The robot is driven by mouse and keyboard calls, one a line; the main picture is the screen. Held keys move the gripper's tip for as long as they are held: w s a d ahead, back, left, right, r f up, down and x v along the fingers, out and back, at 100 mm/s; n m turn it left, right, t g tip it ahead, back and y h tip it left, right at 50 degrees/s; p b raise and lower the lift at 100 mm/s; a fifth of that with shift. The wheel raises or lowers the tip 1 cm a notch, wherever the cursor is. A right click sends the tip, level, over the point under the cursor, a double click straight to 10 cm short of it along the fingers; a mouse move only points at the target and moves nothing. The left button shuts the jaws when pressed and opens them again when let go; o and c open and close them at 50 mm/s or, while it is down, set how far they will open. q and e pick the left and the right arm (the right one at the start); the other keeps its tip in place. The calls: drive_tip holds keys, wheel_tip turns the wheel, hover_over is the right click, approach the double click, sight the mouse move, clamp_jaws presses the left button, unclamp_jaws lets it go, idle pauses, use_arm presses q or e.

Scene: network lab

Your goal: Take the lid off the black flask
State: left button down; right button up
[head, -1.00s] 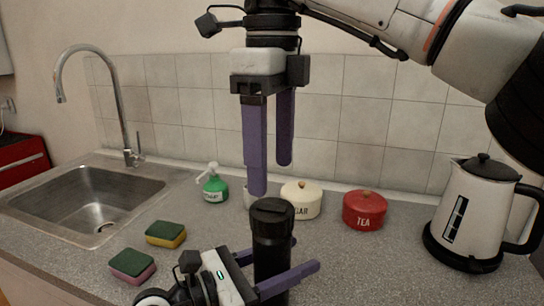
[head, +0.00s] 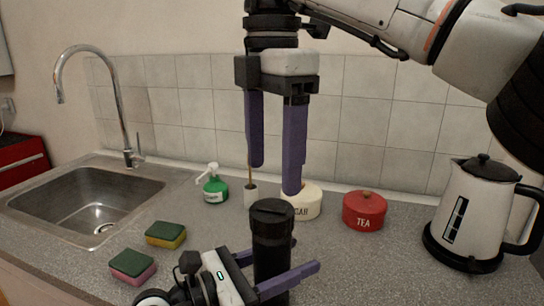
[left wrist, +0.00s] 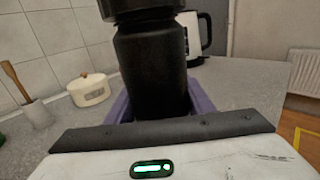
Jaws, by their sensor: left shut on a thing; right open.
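The black flask (head: 271,258) stands upright near the front of the counter, with its black lid (head: 271,214) on top. My left gripper (head: 296,262) is shut around the flask's body below the lid; its purple fingers also flank the flask (left wrist: 153,70) in the left wrist view. The lid's lower part (left wrist: 140,8) shows at the top edge there. My right gripper (head: 273,180) points down above the lid, open and empty, its two purple fingers apart. Its fingertips are a little higher than the lid.
A cream sugar jar (head: 308,204), a red tea jar (head: 364,211), a green soap bottle (head: 214,188) and a small white pot (head: 251,196) stand behind. A kettle (head: 474,212) is at right. Two sponges (head: 166,235) lie at left by the sink (head: 80,205).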

sight(272, 209)
drive_tip(key=m, duration=0.4)
drive_tip(key=shift+m, duration=0.4)
drive_tip(key=shift+f, duration=4)
